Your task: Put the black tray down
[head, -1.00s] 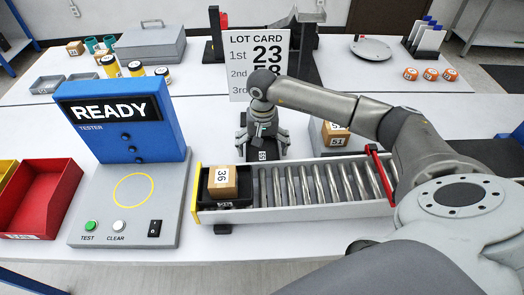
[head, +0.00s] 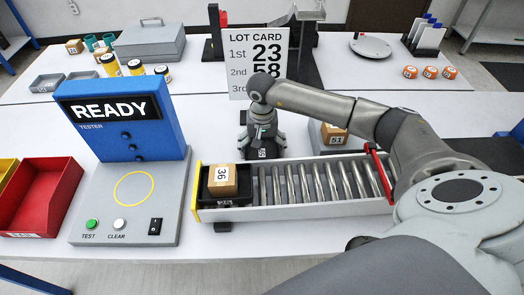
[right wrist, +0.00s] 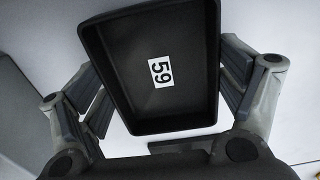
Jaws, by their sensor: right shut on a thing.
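My right gripper (head: 263,138) points down just behind the left part of the roller conveyor. It is shut on a black tray (head: 264,153) labelled 59, mostly hidden by the gripper and the conveyor's back wall in the head view. In the right wrist view the held black tray (right wrist: 190,115) is empty, its open side facing the camera, between the gripper's fingers (right wrist: 165,90). I cannot tell whether its underside touches the table. My left gripper is out of view.
Another black tray (head: 228,201) holding a box (head: 222,179) marked 36 sits at the roller conveyor's (head: 320,207) left end. A box (head: 334,135) marked 51 stands right of the gripper. The blue tester (head: 125,120) stands left, the lot card (head: 255,60) behind.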

